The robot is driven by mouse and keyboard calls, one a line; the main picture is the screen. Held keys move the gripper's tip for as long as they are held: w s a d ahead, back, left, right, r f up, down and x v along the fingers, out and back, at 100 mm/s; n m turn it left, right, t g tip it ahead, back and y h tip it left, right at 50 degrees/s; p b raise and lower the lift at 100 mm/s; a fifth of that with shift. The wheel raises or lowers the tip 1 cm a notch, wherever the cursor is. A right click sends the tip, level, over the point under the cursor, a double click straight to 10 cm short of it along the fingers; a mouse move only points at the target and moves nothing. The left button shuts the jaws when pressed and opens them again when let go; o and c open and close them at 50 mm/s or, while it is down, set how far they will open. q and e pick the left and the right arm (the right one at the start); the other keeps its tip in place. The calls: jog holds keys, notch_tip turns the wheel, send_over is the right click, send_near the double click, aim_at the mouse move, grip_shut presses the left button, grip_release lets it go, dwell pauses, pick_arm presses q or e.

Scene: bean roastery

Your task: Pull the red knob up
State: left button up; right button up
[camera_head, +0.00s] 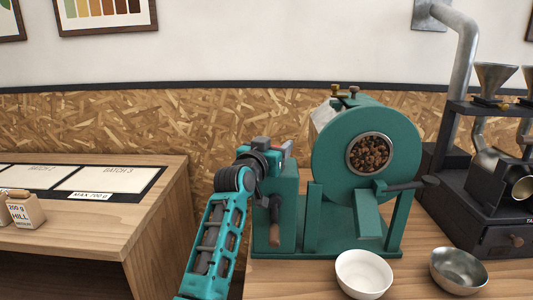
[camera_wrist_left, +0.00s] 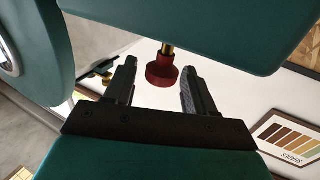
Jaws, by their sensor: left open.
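The red knob (camera_wrist_left: 162,72) is a small round cap on a brass stem at a green housing. In the left wrist view, which appears upside down, it lies between the fingers of my left gripper (camera_wrist_left: 158,70), with a gap on each side. The gripper is open and holds nothing. In the head view my left gripper (camera_head: 280,152) is at the top of the green box (camera_head: 289,205) left of the roaster drum (camera_head: 330,150). The red knob is not visible there and appears hidden by the gripper. My right gripper is not in view.
The drum's round window (camera_head: 370,155) shows brown beans. A white bowl (camera_head: 363,274) and a metal bowl (camera_head: 458,270) stand in front of the roaster. A dark machine (camera_head: 490,205) stands to the right. A wooden table (camera_head: 150,190) with labelled batch mats is at left.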

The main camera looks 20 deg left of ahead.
pick_arm(q)
jog(key=s+a, duration=0.1)
jog(key=s, duration=1.1)
jog(key=shift+s+a, duration=0.2)
jog(key=shift+s, duration=0.05)
